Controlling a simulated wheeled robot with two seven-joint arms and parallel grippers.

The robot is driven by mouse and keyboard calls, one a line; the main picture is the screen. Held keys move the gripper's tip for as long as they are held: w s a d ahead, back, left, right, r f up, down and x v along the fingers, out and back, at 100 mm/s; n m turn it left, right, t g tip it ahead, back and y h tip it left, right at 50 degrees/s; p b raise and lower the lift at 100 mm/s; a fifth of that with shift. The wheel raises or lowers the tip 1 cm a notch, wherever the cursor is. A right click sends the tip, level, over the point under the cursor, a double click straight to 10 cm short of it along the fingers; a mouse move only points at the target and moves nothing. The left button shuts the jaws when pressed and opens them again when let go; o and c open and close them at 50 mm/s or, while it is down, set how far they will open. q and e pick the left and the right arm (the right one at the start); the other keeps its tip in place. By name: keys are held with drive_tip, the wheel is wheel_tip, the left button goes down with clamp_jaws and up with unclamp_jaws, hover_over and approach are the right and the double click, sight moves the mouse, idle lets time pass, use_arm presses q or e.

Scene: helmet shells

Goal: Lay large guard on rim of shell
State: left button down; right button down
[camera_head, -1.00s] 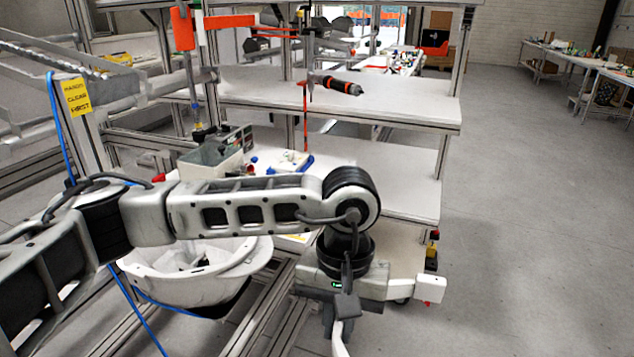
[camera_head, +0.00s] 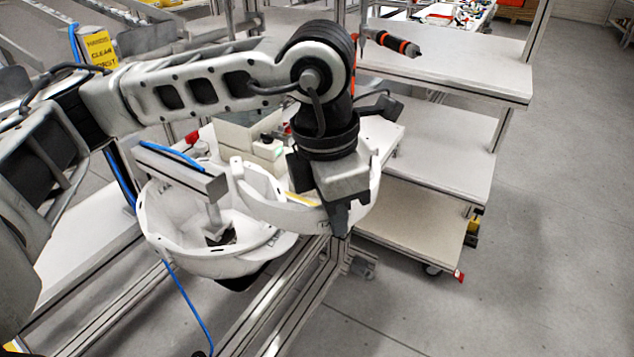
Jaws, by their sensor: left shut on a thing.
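The white helmet shell (camera_head: 165,235) sits open side up, like a bowl, left of centre in the head view. The large guard (camera_head: 265,208) is a white curved band. My left gripper (camera_head: 340,218) is shut on the guard at its near side, right of the shell. The guard's left end overlaps the shell's right rim in the picture; I cannot tell whether they touch. My gripper body and wrist hide part of the guard. My right gripper is not in view.
A grey bar on a post (camera_head: 182,170) stands over the shell's left part. Floor is clear at the right.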

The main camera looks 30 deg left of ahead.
use_arm(q)
drive_tip(key=r+n, duration=0.1)
drive_tip(key=n, duration=0.1)
drive_tip(key=a+n, duration=0.1)
drive_tip(key=n, duration=0.1)
drive_tip(key=r+n, duration=0.1)
drive_tip(key=n, duration=0.1)
drive_tip(key=shift+s+a+r+y, duration=0.3)
drive_tip(key=shift+s, duration=0.05)
drive_tip(key=shift+s+a+r+n+p, duration=0.1)
drive_tip(key=shift+a+r+n+p, duration=0.05)
drive_tip(key=shift+n, duration=0.45)
drive_tip(key=shift+s+a+r+n+p, duration=0.1)
drive_tip(key=shift+n+p, duration=0.05)
drive_tip(key=shift+n, duration=0.45)
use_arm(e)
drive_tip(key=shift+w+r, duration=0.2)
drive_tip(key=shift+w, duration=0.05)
use_arm(q)
drive_tip(key=shift+w, duration=0.1)
